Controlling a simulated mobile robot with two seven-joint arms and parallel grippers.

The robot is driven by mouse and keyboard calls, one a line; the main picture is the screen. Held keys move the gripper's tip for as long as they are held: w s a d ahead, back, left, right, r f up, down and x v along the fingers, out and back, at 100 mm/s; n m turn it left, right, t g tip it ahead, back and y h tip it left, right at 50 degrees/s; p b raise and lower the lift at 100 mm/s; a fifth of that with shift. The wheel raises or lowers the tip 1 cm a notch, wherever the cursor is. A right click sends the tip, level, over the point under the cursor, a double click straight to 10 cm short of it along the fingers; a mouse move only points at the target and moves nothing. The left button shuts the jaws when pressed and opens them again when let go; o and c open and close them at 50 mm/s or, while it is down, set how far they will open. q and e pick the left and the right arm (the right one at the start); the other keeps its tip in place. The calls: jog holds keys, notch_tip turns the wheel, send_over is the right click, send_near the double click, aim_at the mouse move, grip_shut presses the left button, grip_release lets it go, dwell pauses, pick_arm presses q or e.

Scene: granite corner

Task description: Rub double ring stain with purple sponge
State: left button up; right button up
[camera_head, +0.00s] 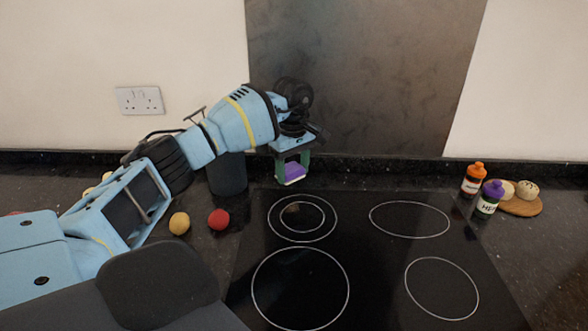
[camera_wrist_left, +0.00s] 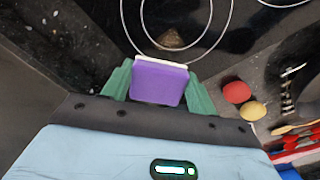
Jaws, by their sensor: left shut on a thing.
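My left gripper (camera_head: 292,171) is shut on the purple sponge (camera_head: 292,173), which has a pale underside. It holds the sponge above the back edge of the black hob, behind the double ring. In the left wrist view the sponge (camera_wrist_left: 159,83) sits between the green fingers of the left gripper (camera_wrist_left: 158,86). The double ring (camera_head: 302,217) is at the back left of the hob. A brownish stain (camera_head: 293,210) lies inside its inner ring. The stain (camera_wrist_left: 172,39) also shows just beyond the sponge in the left wrist view, apart from it. My right gripper is not in view.
A red ball (camera_head: 219,219) and a yellow ball (camera_head: 179,223) lie left of the hob (camera_head: 365,270). A dark canister (camera_head: 228,175) stands behind them. An orange-capped bottle (camera_head: 473,180), a purple-capped bottle (camera_head: 488,200) and a wooden board (camera_head: 522,207) with buns are at right. The hob is otherwise clear.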

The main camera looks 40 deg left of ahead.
aim_at(293, 181)
pick_arm(q)
jog(key=shift+f+b, duration=0.65)
jog(key=shift+f, duration=2.05)
jog(key=shift+f+b, duration=0.3)
jog(key=shift+b, duration=0.05)
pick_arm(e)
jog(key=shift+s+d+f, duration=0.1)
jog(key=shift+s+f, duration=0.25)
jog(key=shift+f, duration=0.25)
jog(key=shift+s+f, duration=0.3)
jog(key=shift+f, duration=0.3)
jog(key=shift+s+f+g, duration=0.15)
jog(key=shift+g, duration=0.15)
pick_arm(q)
jog(key=shift+f, duration=0.4)
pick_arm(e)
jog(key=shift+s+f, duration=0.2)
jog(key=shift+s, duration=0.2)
